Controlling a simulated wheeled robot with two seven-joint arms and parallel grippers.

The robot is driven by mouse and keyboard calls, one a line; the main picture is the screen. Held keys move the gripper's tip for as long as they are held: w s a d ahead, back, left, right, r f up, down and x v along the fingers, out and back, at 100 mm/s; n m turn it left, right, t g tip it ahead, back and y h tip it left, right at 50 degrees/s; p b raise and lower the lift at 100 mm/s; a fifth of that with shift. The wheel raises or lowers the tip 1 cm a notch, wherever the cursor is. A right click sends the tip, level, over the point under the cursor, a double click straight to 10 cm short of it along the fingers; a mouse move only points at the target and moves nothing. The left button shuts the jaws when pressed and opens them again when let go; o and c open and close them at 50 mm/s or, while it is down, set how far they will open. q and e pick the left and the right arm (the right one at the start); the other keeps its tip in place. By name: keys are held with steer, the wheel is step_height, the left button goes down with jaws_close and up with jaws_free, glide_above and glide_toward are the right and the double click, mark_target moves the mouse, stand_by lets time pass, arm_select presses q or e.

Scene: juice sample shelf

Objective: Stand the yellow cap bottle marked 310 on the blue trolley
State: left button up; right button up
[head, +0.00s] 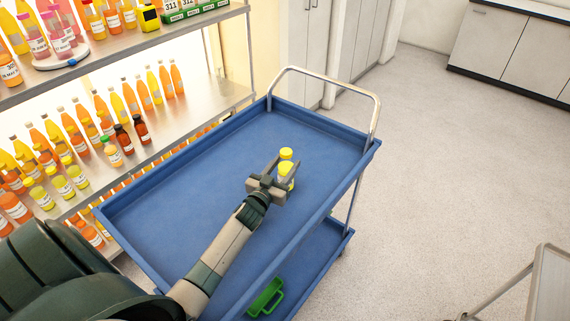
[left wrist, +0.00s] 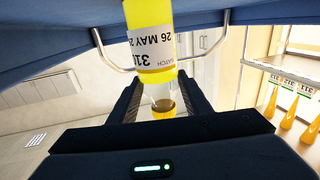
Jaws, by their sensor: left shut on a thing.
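The yellow cap bottle marked 310 (head: 286,154) is between the fingers of my left gripper (head: 279,175), over the right part of the blue trolley's top tray (head: 180,180). It looks upright. My right gripper is not in view.
The tray is otherwise bare, with a raised rim and a metal handle (head: 325,72) at its far end. A shelf (head: 185,115) with many juice bottles stands along the left. A green object (head: 266,297) lies on the trolley's lower level. Open floor is to the right.

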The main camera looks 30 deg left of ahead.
arm_select(q)
steer(key=o, duration=1.3)
steer(key=shift+c, duration=0.2)
steer(key=shift+r, duration=0.1)
steer(key=shift+s+p, duration=0.35)
steer(key=shift+s, duration=0.2)
steer(key=s, duration=0.1)
steer(key=s+p, duration=0.1)
steer(key=s, duration=0.1)
steer(key=s+p, duration=0.1)
steer(key=s, duration=0.1)
steer(key=shift+s+d, duration=0.25)
steer(key=shift+d, duration=0.1)
steer(key=shift+s, duration=0.45)
